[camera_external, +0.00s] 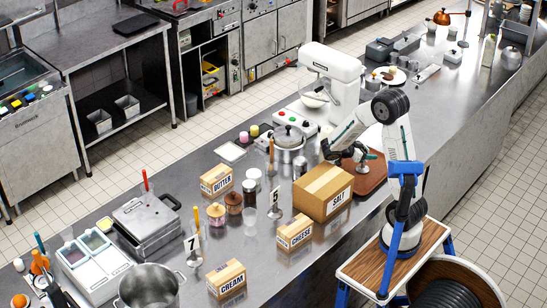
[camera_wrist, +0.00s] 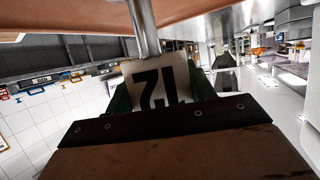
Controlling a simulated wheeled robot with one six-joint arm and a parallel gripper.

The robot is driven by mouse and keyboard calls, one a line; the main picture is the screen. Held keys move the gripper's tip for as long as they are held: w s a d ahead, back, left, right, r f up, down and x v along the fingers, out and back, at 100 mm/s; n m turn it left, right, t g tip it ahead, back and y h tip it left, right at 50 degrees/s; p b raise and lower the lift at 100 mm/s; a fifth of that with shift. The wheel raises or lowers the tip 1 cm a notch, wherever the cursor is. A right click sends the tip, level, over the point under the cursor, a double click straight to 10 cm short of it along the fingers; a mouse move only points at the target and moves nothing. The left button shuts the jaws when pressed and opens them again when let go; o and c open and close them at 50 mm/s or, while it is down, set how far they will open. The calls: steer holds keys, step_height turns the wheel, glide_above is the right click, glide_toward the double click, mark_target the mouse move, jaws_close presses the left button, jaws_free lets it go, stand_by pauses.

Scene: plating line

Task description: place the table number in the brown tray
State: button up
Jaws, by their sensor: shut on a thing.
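My gripper (camera_external: 361,155) is low over the brown tray (camera_external: 377,176), just behind the salt box. In the wrist view my gripper (camera_wrist: 160,93) is shut on a white table number (camera_wrist: 158,88), a card whose digits look like 12, upside down in that picture. Its metal stem (camera_wrist: 144,28) runs to a brown surface at the top edge, which looks like the tray (camera_wrist: 60,34). I cannot tell whether the foot touches it.
The salt box (camera_external: 323,192) stands close against the tray's left side and hides part of it. Other table numbers, 5 (camera_external: 275,200) and 7 (camera_external: 193,247), stand further left among jars and boxes. The mixer (camera_external: 330,82) stands behind.

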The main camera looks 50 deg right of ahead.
steer(key=shift+f, duration=0.1)
steer(key=o, duration=1.4)
